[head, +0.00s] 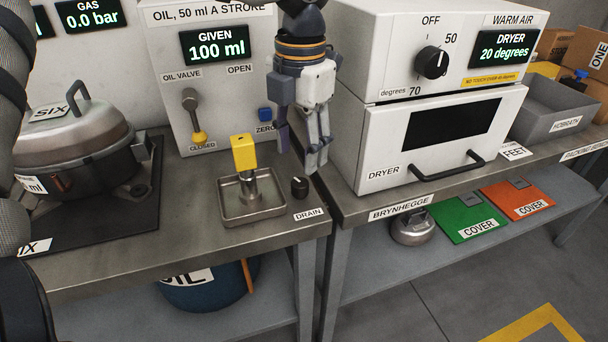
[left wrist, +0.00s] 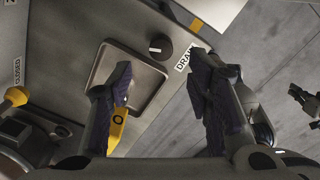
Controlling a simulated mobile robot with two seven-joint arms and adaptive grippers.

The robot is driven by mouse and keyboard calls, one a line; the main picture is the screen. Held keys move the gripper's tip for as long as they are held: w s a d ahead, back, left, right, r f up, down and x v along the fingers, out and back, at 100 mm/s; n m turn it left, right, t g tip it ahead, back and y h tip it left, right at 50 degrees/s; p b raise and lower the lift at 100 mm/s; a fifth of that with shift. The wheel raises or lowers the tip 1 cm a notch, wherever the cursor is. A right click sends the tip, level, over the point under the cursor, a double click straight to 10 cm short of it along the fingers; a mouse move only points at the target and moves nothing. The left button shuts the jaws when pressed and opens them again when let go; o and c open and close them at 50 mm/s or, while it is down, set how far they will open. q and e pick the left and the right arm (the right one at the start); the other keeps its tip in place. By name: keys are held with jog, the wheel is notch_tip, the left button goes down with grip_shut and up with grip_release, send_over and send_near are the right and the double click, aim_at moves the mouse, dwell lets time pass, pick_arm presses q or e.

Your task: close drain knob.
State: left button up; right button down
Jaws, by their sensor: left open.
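The drain knob (head: 300,187) is a small black knob with a pale mark, on the bench beside the steel drip tray (head: 230,217). The DRAIN label (head: 309,214) lies in front of it. My left gripper (head: 301,145) is open and empty, hanging fingers down above and behind the knob. In the left wrist view, the knob (left wrist: 160,49) shows between and beyond the two spread fingertips (left wrist: 160,72), without visible contact. The left finger covers part of the tray (left wrist: 130,60). My right gripper does not show clearly.
A yellow-topped spout (head: 244,155) stands over the tray. The oil panel (head: 205,90) with its valve lever (head: 193,115) rises behind. The dryer (head: 440,130) stands close to the right. A lidded pot (head: 80,150) sits at left. The bench edge is just in front of the knob.

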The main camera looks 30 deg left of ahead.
aim_at(300, 182)
pick_arm(q)
notch_tip(300, 182, down, 6)
jog(key=shift+f, duration=0.25)
grip_shut()
jog(key=m, duration=0.4)
jog(key=shift+m, duration=0.3)
grip_release()
notch_tip(300, 182, up, 12)
jog(key=shift+d, duration=0.15)
